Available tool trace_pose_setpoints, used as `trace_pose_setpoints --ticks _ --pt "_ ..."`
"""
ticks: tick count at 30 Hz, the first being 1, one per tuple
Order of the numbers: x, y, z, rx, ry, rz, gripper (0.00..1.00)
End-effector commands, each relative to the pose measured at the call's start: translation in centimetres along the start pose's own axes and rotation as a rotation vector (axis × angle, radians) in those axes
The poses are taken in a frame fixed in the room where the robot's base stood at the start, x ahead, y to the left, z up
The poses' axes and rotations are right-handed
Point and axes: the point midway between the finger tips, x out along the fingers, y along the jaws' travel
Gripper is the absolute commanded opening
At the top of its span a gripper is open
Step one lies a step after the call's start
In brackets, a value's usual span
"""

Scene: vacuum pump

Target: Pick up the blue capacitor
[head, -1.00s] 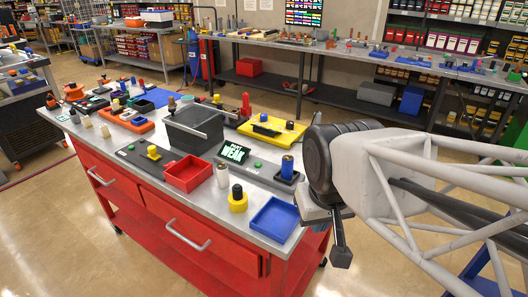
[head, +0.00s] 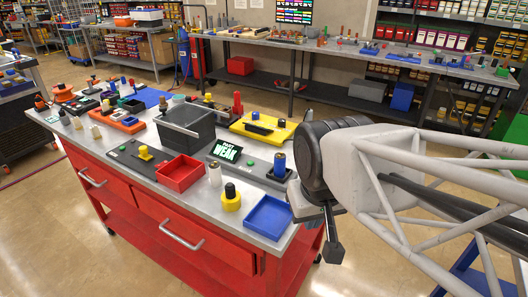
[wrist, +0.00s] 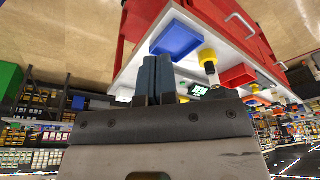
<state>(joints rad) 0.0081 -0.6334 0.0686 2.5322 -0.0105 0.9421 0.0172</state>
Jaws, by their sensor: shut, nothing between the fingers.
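The blue capacitor (head: 279,165) is a small upright cylinder, blue with a gold band. It stands in a dark holder at the near right of the red workbench in the head view. I cannot make it out in the wrist view, where my fingers may hide it. My gripper (head: 331,250) hangs to the right of and in front of the capacitor, off the bench edge, pointing down. In the wrist view my gripper (wrist: 156,58) has its two dark fingers together, with nothing between them.
A blue tray (head: 267,217) lies at the bench's near right corner, close to my gripper. A yellow-based part (head: 231,199), a white cylinder (head: 214,174), a red bin (head: 181,173) and a lit "WEAK" display (head: 226,151) stand left of the capacitor.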

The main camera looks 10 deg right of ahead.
Motion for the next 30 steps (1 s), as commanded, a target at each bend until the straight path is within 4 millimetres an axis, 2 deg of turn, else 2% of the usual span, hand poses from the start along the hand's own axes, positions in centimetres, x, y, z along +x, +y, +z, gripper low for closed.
trace_pose_setpoints --ticks 1,2,15,25,30 --pt "0.0 0.0 0.0 0.0 0.0 0.0 0.0" --pt "0.0 0.0 0.0 0.0 0.0 0.0 0.05" --pt "0.0 0.0 0.0 0.0 0.0 0.0 0.71" --pt "0.1 -0.1 -0.2 0.0 0.004 -0.003 0.71" --pt "0.6 -0.8 -1.7 -0.001 0.041 -0.033 0.71"
